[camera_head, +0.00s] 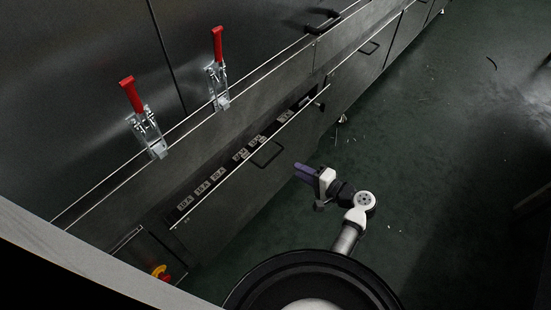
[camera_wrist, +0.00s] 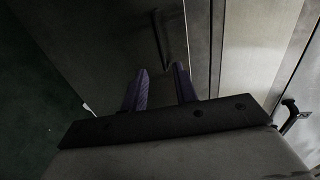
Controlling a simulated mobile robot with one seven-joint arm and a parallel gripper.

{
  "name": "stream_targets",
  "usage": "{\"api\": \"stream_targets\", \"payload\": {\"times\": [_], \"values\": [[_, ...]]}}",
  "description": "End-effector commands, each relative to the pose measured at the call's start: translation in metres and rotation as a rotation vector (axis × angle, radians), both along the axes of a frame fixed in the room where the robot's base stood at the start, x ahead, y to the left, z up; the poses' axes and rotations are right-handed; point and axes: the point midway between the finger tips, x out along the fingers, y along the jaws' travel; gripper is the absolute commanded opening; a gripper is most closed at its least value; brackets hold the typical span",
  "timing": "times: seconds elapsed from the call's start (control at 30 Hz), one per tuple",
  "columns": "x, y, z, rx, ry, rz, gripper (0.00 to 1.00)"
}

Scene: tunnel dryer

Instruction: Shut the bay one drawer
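A dark grey drawer (camera_head: 232,195) in the long machine's lower row stands partly out in the head view. Its open top shows a row of small pale labelled pieces inside. A dark bar handle (camera_head: 267,154) is on its front; I cannot read a bay number. My gripper (camera_head: 304,172), with purple fingers, is to the right of the handle and apart from the drawer front. In the wrist view, the fingers (camera_wrist: 161,86) are spread with nothing between them. A dark handle (camera_wrist: 160,40) on a grey panel shows beyond the fingertips.
Two red-handled toggle clamps (camera_head: 146,120) (camera_head: 219,75) stand above the drawer. Another closed front with a handle (camera_head: 369,48) lies farther along the machine. A yellow and red knob (camera_head: 161,272) is at lower left. The dark green floor (camera_head: 440,180) at right is mostly clear.

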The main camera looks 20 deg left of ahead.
Motion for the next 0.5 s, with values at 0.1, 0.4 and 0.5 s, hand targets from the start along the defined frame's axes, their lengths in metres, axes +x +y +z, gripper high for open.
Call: {"api": "stream_targets", "payload": {"times": [0.1, 0.4, 0.5], "values": [[0.008, 0.026, -0.005, -0.001, 0.001, 0.005, 0.29], [0.028, 0.079, -0.017, 0.0, 0.0, 0.002, 0.29], [0.033, 0.089, -0.019, 0.0, 0.001, 0.0, 0.29]]}}
